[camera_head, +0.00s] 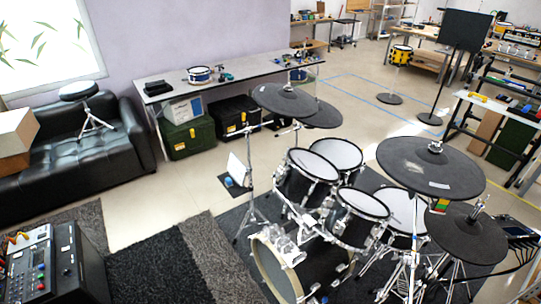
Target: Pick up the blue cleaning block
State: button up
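A small blue object (228,182) sits low on a dark pad on the floor, left of the drum kit, beside a tilted white panel (238,169). It may be the blue cleaning block, but it is too small to tell for sure. My gripper does not show in this view.
A drum kit with black cymbal pads (430,166) and mesh drums (335,153) fills the middle and right. A long table (240,72) stands along the wall over boxes. A black sofa (90,150) is at left. Bare floor (150,205) lies between sofa and kit.

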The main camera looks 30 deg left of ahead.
aim_at(228, 183)
jog(key=u, duration=1.7)
